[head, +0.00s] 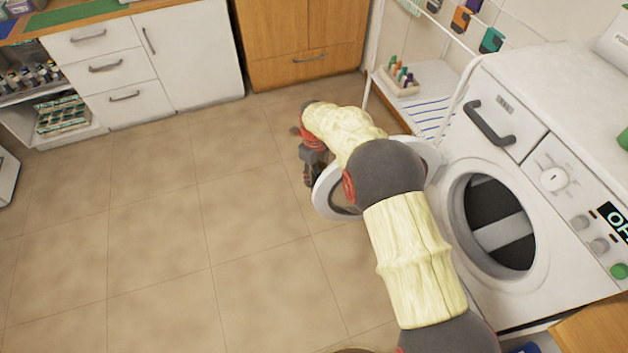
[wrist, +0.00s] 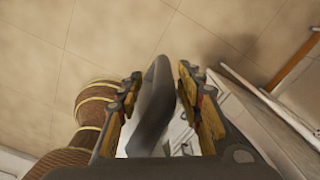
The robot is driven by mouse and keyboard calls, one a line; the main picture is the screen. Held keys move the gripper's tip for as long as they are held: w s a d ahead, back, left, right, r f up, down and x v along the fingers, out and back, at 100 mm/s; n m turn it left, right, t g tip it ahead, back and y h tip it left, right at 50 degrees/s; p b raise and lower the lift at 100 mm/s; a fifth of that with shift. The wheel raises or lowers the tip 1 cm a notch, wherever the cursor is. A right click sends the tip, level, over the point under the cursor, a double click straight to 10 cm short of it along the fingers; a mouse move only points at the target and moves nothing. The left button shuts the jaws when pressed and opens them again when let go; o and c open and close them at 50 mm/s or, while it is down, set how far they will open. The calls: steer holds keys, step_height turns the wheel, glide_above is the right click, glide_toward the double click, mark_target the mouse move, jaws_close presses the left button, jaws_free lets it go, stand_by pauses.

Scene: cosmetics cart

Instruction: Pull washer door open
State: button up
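The washer (head: 500,170) stands at the right in the head view, its round drum opening uncovered. Its white-rimmed door (head: 325,197) is swung wide open to the left of the opening, and my arm hides much of it. My gripper (head: 309,172) is at the door's far left side, low over the floor. In the wrist view a dark grey bar, which looks like the door handle (wrist: 153,105), lies between the two fingers of my gripper (wrist: 158,82). The fingers are apart. A gap shows on the bar's left; contact on its right is unclear.
A white shelf cart (head: 425,85) with a small bottle rack (head: 398,80) stands behind the door. White drawers (head: 110,67) and a wooden cabinet (head: 300,40) line the back. The tiled floor (head: 150,230) at the left is clear.

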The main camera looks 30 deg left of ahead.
step_height(320, 180, up, 8)
steer(key=shift+r, duration=0.25)
stand_by(0.5)
